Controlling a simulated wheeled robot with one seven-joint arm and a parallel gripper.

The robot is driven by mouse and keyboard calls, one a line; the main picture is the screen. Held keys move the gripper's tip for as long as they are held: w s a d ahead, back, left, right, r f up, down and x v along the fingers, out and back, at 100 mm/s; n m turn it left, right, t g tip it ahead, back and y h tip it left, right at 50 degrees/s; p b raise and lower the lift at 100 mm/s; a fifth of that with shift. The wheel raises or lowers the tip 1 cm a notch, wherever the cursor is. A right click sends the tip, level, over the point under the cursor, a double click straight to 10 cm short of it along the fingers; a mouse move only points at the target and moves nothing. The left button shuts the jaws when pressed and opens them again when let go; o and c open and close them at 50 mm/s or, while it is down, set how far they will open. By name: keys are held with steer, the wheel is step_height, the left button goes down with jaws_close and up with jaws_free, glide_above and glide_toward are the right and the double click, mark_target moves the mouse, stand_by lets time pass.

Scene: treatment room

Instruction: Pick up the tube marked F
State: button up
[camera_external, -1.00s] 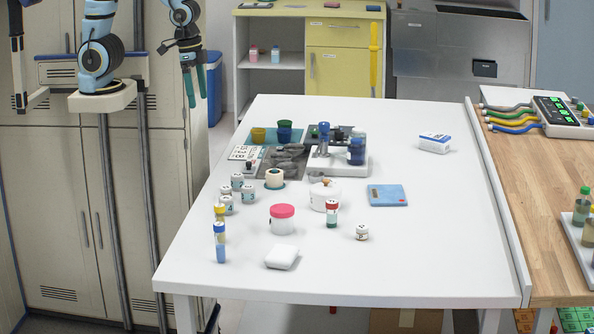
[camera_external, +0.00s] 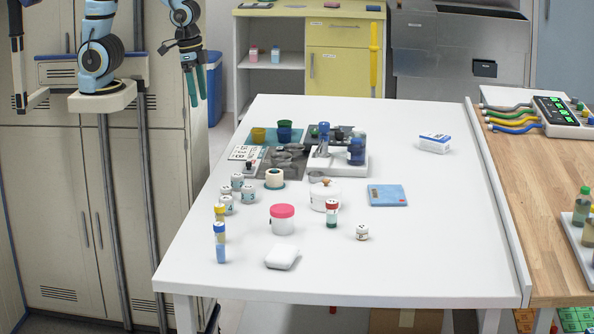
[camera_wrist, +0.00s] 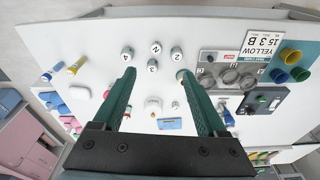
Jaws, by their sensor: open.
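Three capped tubes stand upright on the white table: a blue-capped tube (camera_external: 220,243) at the front left, a yellow-capped tube (camera_external: 219,213) just behind it, and a red-capped tube (camera_external: 331,214) near the middle. I cannot read a letter F on any of them. The wrist view also shows the blue-capped tube (camera_wrist: 50,75) and the yellow-capped tube (camera_wrist: 77,66) at the left. My gripper (camera_external: 197,100) has green fingers and hangs off the table's far left side, well away from the tubes. In the wrist view my gripper (camera_wrist: 157,73) is open and empty.
Several small lidded jars (camera_external: 248,194) stand beside a pink-lidded jar (camera_external: 283,220) and a white pot (camera_external: 323,196). A white block (camera_external: 282,257) lies in front, and a blue device (camera_external: 387,195) lies right. Trays and cups fill the table's back left; its right side is mostly clear.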

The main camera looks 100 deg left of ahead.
steer(key=w+d+f+m+t+b, duration=0.1)
steer(key=w+f+t+b, duration=0.2)
steer(key=w+f+b, duration=0.45)
steer(key=w+f+m+t+b, duration=0.15)
steer(key=w+f, duration=0.25)
steer(key=w, duration=0.7)
steer(key=m+t+h+b, duration=0.4)
steer(key=h+b, duration=0.4)
glide_toward(331, 200)
steer(key=shift+w+d+f, duration=0.2)
steer(key=shift+w+f, duration=0.3)
steer(key=shift+w, duration=0.1)
steer(key=shift+w+d+f, duration=0.2)
steer(key=shift+w+f, duration=0.3)
steer(key=shift+w, duration=0.05)
steer(key=shift+w+d+f, duration=0.1)
steer(key=shift+w+d, duration=0.05)
steer(key=shift+d, duration=0.2)
steer(key=shift+h, duration=0.3)
steer(key=p+x, duration=0.1)
steer(key=x, duration=0.4)
steer(key=shift+w+d, duration=0.1)
steer(key=shift+d, duration=0.05)
steer(key=shift+w+d+p, duration=0.3)
steer(key=shift+w+d, duration=0.05)
steer(key=shift+d, duration=0.1)
steer(key=p+x, duration=0.1)
steer(key=x, duration=0.3)
steer(key=shift+d+p, duration=0.25)
steer(key=shift+p, duration=0.05)
